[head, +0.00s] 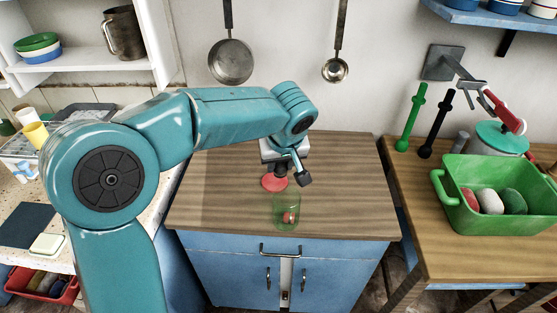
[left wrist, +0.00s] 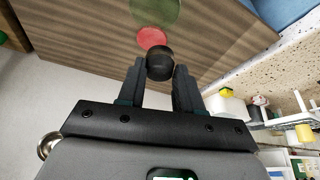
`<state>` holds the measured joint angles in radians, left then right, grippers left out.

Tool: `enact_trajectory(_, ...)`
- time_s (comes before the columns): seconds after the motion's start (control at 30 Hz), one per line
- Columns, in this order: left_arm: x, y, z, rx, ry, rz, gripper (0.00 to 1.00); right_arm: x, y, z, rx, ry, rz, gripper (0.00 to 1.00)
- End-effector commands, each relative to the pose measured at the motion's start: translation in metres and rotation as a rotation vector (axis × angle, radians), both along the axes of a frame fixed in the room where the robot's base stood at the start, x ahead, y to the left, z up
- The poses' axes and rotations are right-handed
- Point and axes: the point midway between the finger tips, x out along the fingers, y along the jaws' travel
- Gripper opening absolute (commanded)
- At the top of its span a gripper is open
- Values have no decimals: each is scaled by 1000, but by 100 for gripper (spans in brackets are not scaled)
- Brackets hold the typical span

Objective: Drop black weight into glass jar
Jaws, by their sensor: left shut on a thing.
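The black weight (left wrist: 159,64) is a dark rounded piece between the two fingers of my left gripper (left wrist: 160,80), seen in the left wrist view. My left gripper (head: 281,172) is shut on it above the wooden counter, just behind the glass jar in the head view. The glass jar (head: 286,206) is greenish and see-through, stands upright near the counter's front edge, and shows something small, red and pale inside. Part of the green jar also shows at the top of the left wrist view (left wrist: 157,10). My right gripper is not in view.
A flat red disc (head: 274,183) lies on the wooden counter (head: 340,190) behind the jar. A green bin (head: 470,213) with several rounded items stands on the right table. A pan (head: 231,62) and a ladle (head: 335,70) hang on the wall. The counter's right side is clear.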

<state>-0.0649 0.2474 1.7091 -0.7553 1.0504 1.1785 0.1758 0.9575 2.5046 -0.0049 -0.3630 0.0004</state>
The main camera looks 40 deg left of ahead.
Motion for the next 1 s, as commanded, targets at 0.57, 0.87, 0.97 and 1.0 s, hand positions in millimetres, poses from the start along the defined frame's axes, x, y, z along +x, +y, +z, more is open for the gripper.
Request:
enact_trajectory(0.57, -3, -2, -34, 0, 0, -2, 44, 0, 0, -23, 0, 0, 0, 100)
enact_trajectory(0.87, -3, -2, -34, 0, 0, -3, 64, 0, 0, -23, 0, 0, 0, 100)
enact_trajectory(0.97, -3, -3, -31, 0, -1, -3, 64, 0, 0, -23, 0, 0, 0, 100)
enact_trajectory(1.0, -4, -4, -28, -1, -4, -3, 64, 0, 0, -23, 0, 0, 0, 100)
